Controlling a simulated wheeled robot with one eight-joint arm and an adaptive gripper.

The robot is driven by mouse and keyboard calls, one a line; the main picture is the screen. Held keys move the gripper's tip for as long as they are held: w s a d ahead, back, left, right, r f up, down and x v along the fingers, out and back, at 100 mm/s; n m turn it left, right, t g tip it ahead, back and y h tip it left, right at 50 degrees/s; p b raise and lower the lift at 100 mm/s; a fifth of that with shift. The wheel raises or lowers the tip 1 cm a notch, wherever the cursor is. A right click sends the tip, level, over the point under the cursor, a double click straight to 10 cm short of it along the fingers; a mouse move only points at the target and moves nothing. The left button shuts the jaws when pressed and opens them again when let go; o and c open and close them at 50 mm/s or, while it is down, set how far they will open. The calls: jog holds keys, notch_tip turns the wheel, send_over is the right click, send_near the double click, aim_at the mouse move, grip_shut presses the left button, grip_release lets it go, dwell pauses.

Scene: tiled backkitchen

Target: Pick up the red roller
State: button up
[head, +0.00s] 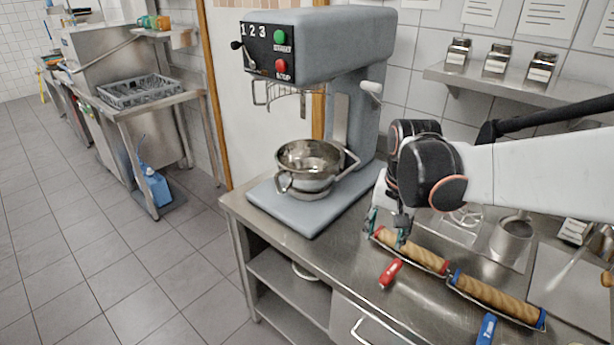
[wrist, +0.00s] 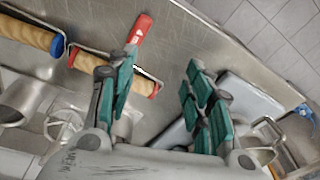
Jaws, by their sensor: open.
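The red roller (head: 412,250) lies on the steel worktop, with a tan patterned barrel, red end caps and a red handle (head: 391,273) toward the front edge. In the wrist view its barrel (wrist: 88,63) passes behind one finger, which hides part of it, and one red-capped end shows between the fingers. My gripper (head: 387,228) is open and empty, above the roller's left end in the head view. In the wrist view the green-padded fingers (wrist: 160,95) are spread wide. I cannot tell whether a finger touches the roller.
A blue-capped roller (head: 497,300) lies end to end at the right, with a blue handle (head: 487,328). A grey mixer (head: 320,45) with a steel bowl (head: 309,158) stands left. A steel pot (head: 511,238) stands behind the rollers. The worktop's front left is clear.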

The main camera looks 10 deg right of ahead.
aim_at(395, 266)
jog(key=d+f+m, duration=0.1)
jog(key=d+f, duration=0.1)
jog(key=f, duration=0.2)
jog(key=w+d+f+m+g, duration=0.1)
jog(key=f, duration=0.3)
jog(key=w+d+f+m+b, duration=0.1)
jog(key=d+f, duration=0.1)
jog(key=f, duration=0.2)
jog(key=shift+d+f+m+g, duration=0.2)
jog(key=shift+d+m+g, duration=0.1)
jog(key=shift+g, duration=0.1)
jog(key=shift+s+d+f+b, duration=0.15)
jog(key=shift+f+b, duration=0.95)
jog(key=shift+f, duration=1.6)
jog(key=shift+r, duration=0.1)
jog(key=shift+c, duration=0.6)
grip_shut()
